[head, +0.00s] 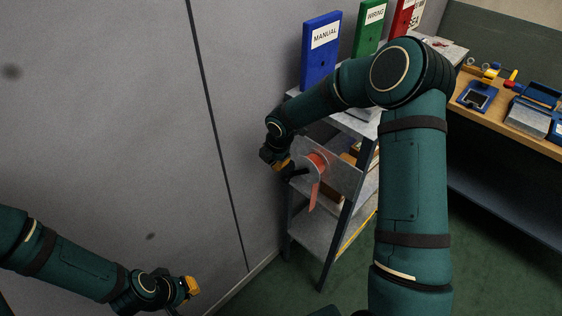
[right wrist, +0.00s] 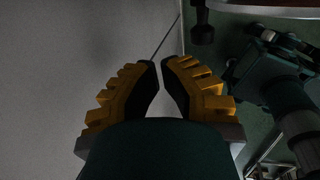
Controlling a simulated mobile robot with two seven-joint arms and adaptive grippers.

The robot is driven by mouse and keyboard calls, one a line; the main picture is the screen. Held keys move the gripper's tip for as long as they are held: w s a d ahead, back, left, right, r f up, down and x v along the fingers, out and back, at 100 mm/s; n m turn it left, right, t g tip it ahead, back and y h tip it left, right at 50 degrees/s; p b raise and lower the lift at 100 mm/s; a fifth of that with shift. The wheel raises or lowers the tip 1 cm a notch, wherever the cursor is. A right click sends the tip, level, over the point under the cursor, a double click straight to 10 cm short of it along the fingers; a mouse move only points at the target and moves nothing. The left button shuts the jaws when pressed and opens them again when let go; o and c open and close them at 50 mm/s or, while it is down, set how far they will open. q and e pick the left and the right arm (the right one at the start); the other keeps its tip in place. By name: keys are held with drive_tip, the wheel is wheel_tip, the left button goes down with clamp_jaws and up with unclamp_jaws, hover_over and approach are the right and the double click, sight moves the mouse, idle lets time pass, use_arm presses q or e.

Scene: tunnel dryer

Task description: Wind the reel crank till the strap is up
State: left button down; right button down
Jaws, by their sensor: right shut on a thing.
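The reel (head: 317,165) is mounted on a grey plate at the side of a shelf rack. Its orange-red strap (head: 314,196) hangs down below it with a loose lower end. The dark crank (head: 298,172) sticks out to the left of the reel. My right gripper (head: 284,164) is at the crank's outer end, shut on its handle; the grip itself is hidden. The right wrist view shows its yellow-backed fingers (right wrist: 161,75) close together. My left gripper (head: 192,288) is low at the left, away from the reel; its opening cannot be made out.
Blue (head: 321,50), green (head: 368,28) and red binders stand on the rack top (head: 357,124). A grey wall (head: 120,130) is close on the left. A wooden bench (head: 541,143) with blue items is at the right. My right arm crosses before the rack.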

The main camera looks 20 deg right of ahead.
wheel_tip(320, 180, up, 9)
drive_tip(key=w+a, duration=0.1)
drive_tip(key=w, duration=0.1)
drive_tip(key=shift+w+a, duration=0.35)
drive_tip(key=shift+w, duration=0.05)
